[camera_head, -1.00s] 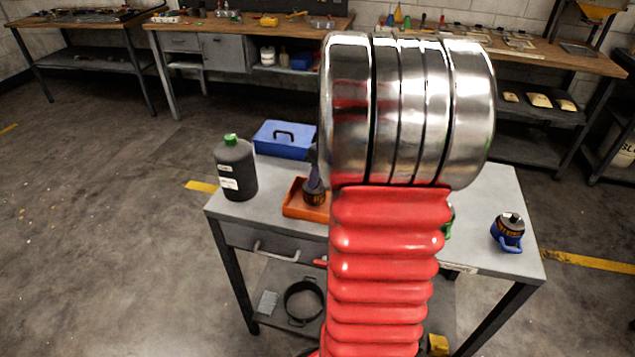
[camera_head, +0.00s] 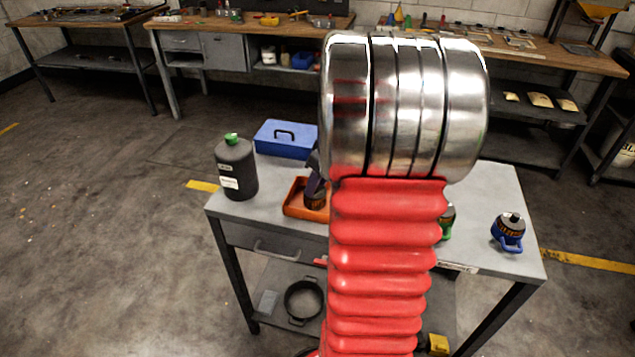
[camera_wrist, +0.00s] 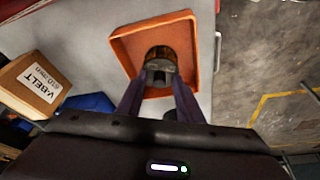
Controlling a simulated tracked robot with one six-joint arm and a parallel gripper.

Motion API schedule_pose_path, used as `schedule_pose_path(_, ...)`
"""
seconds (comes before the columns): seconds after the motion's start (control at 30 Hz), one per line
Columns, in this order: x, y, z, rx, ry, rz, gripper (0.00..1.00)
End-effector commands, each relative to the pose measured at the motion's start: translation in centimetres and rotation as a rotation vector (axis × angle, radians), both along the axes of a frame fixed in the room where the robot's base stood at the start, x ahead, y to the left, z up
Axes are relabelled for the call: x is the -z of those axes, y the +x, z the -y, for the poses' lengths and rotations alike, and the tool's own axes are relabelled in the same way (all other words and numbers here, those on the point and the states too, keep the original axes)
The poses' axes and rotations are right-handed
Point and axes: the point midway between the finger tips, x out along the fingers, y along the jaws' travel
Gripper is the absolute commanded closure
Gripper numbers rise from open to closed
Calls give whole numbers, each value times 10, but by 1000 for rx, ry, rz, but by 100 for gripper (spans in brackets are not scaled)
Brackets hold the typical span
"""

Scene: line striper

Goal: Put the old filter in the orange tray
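The old filter (camera_head: 315,199), a dark canister with a brownish band, is at the orange tray (camera_head: 292,209) on the grey table. In the wrist view the filter (camera_wrist: 161,55) shows inside the outline of the tray (camera_wrist: 207,50). My gripper (camera_wrist: 161,78) reaches down from above, its two fingers against the sides of the filter's dark end, shut on it. In the head view my gripper (camera_head: 314,176) is partly hidden behind my arm. I cannot tell whether the filter's base touches the tray floor.
A dark bottle with a green cap (camera_head: 237,168) and a blue toolbox (camera_head: 286,139) stand near the tray. A filter with a blue handle (camera_head: 508,230) stands at the table's right. A green-handled item (camera_head: 446,224) is partly behind my arm. A V-belt box (camera_wrist: 35,83) shows in the wrist view.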

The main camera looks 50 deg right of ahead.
Motion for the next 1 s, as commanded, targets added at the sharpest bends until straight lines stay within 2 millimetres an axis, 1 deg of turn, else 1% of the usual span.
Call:
schedule_pose_path(0.17,-5,-1,1,0,-1,1,67)
schedule_pose_path(0.27,-14,-4,1,1,-3,3,67)
schedule_pose_path(0.37,-26,-9,2,2,-3,2,67)
schedule_pose_path(0.8,-96,-34,3,1,-3,1,67)
schedule_pose_path(0.9,-106,-38,4,1,-2,1,67)
schedule_pose_path(1.0,-112,-40,4,2,-2,0,67)
